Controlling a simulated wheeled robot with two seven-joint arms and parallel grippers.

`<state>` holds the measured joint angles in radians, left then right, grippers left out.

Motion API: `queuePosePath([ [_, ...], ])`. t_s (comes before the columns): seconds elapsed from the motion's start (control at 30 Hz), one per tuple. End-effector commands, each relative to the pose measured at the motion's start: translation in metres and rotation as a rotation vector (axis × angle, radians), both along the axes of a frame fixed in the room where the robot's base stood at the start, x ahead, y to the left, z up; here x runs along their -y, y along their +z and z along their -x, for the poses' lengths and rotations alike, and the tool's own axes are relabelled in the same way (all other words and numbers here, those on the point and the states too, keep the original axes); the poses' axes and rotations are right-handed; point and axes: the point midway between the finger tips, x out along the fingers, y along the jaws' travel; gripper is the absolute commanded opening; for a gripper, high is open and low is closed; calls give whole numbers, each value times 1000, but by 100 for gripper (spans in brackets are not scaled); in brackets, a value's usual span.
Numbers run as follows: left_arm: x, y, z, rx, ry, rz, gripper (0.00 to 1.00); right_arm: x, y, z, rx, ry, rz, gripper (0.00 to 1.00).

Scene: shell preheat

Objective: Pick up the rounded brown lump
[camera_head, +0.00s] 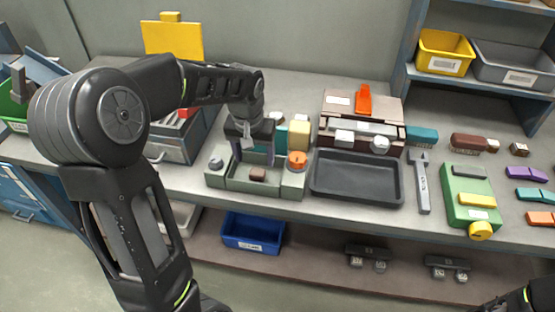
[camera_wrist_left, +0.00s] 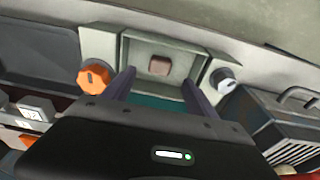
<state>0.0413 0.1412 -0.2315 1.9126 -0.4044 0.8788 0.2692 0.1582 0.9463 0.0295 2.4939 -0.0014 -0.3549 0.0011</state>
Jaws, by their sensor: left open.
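The rounded brown lump (camera_head: 258,174) sits in the recess of a grey-green fixture (camera_head: 238,185) on the bench. In the left wrist view the lump (camera_wrist_left: 160,65) shows between and just beyond my finger tips, in the fixture's pale recess (camera_wrist_left: 139,50). My left gripper (camera_head: 252,158) is over the fixture, pointing down, open, with nothing between its fingers. In the left wrist view its two purplish fingers (camera_wrist_left: 158,82) stand apart on either side of the lump, and I see no contact. My right gripper is not seen.
The fixture has an orange knob (camera_head: 297,159) on its right and a pale knob (camera_head: 216,163) on its left. A dark tray (camera_head: 357,202) lies to its right. A brown-and-white machine (camera_head: 362,130) stands behind the tray. A grey vented box (camera_head: 177,150) is at the left.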

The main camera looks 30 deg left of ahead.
Motion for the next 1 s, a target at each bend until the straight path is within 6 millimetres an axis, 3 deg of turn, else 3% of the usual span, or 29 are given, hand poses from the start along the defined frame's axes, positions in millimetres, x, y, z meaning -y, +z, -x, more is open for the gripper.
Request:
queuePosePath([
  [0.33, -1, 1, 1, -2, 2, -1, 66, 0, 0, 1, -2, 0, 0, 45],
  [0.63, -2, -23, -3, -2, 2, -1, 66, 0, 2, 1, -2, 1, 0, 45],
  [1.0, -2, -28, -4, -3, 2, -1, 66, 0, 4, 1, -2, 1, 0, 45],
])
